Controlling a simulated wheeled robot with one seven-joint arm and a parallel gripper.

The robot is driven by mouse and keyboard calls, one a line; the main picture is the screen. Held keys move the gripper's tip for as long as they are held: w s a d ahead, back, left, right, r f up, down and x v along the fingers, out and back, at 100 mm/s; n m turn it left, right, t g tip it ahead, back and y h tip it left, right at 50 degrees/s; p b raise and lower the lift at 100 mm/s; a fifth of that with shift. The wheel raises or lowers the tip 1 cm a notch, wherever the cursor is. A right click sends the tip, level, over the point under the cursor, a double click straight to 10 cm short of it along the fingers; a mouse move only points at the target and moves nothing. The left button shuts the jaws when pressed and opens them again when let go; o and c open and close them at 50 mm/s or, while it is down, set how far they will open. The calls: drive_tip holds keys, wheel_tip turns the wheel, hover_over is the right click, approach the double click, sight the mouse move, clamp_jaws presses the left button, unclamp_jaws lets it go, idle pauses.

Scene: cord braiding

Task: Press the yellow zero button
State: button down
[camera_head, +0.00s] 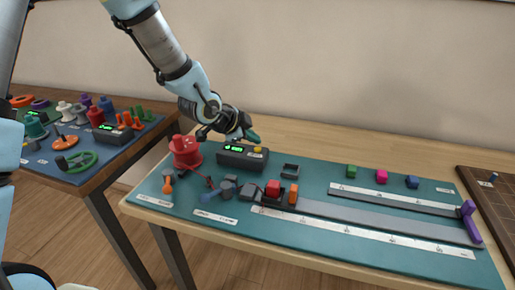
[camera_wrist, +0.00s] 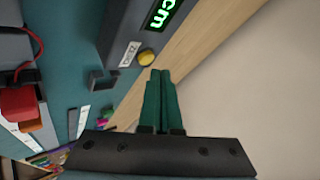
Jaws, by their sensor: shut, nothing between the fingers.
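The yellow zero button (camera_head: 258,150) sits on top of a dark box with a green lit display (camera_head: 237,149) near the back of the teal mat. In the wrist view the yellow button (camera_wrist: 146,58) shows beside a white label reading ZERO, just beyond the fingertips. My gripper (camera_head: 254,138) is above and just behind the button, at the back edge of the box. In the wrist view its green fingers (camera_wrist: 160,72) are shut together with nothing between them. The fingertips look close to the button, but I cannot tell whether they touch it.
A red spool (camera_head: 185,151) stands left of the box. A dark open frame (camera_head: 290,171) lies to its right. A red block (camera_head: 272,187) and an orange block (camera_head: 293,193) stand in front, by a long grey track (camera_head: 380,221). Small cubes (camera_head: 381,176) stand at the right back.

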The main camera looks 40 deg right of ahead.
wheel_tip(320, 180, up, 5)
drive_tip(key=p, duration=0.3)
drive_tip(key=shift+p, duration=0.3)
idle(0.6)
drive_tip(key=w+a+r+n+t+y, duration=0.15)
drive_tip(key=w+a+n, duration=0.25)
drive_tip(key=a, duration=0.5)
drive_tip(key=w+a+n+t+y, duration=0.15)
drive_tip(key=w+a+n, duration=0.25)
drive_tip(key=a, duration=0.5)
drive_tip(key=w+a+r+n+y, duration=0.1)
drive_tip(key=w+a+n+y, duration=0.3)
drive_tip(key=a, duration=0.5)
drive_tip(key=s+a+r+n+g+y, duration=0.1)
drive_tip(key=s+a+n, duration=0.3)
drive_tip(key=a, duration=0.6)
drive_tip(key=s+a+n+g+y, duration=0.1)
drive_tip(key=s+a+n, duration=0.3)
drive_tip(key=a+n, duration=0.4)
drive_tip(key=a, duration=0.3)
drive_tip(key=shift+r+g, duration=0.3)
drive_tip(key=shift+r, duration=0.05)
